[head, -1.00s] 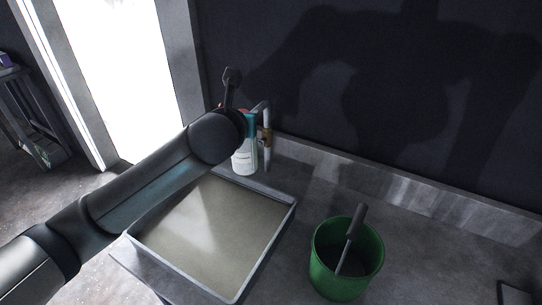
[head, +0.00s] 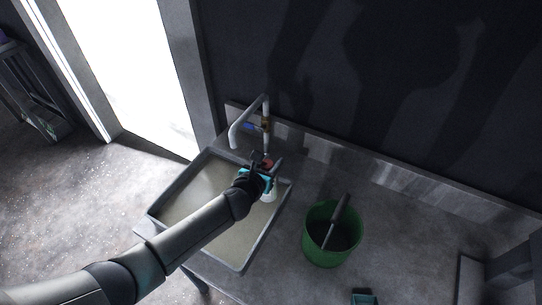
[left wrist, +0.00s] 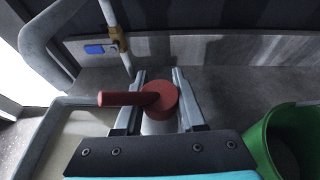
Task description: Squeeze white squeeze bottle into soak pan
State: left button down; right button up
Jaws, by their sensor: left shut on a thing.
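My left gripper (head: 264,168) is shut on the white squeeze bottle (head: 270,195), which has a red cap. In the left wrist view the gripper (left wrist: 160,85) has one finger on each side of the bottle (left wrist: 159,127), just below the red cap and its spout, which points left. The bottle looks roughly upright; its lower part is hidden. In the head view it shows against the back right part of the soak pan (head: 286,204), a grey rectangular pan of murky liquid. The pan's rim (left wrist: 75,100) lies left of the bottle in the left wrist view. My right gripper is not in view.
A curved tap pipe (head: 266,108) rises behind the pan, against the wall. A green bucket (head: 318,250) with a dark-handled tool (head: 337,215) stands right of the pan. A small teal and dark item (head: 364,298), unclear, is at the bottom edge. The counter beyond the bucket is mostly clear.

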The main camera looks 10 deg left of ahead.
pick_arm(q)
jog(key=shift+d+f+b, duration=0.1)
jog(key=shift+f+b, duration=0.05)
jog(key=shift+b, duration=0.4)
jog(key=n+t+h+b, duration=0.1)
jog(key=n+b, duration=0.1)
jog(key=b, duration=0.2)
jog(key=d+n+t+h+b, duration=0.1)
jog(key=n+b, duration=0.1)
jog(key=b, duration=0.2)
jog(key=f+n+t+h+b, duration=0.1)
jog(key=n+b, duration=0.1)
jog(key=b, duration=0.3)
jog(key=shift+w+d+f, duration=0.1)
jog(key=shift+w+d, duration=0.05)
jog(key=shift+d, duration=0.15)
jog(key=c, duration=1)
grip_release()
jog(key=shift+h+b, duration=0.3)
jog(key=shift+b, duration=0.1)
jog(key=shift+p, duration=0.3)
jog(key=shift+c, duration=0.7)
grip_shut()
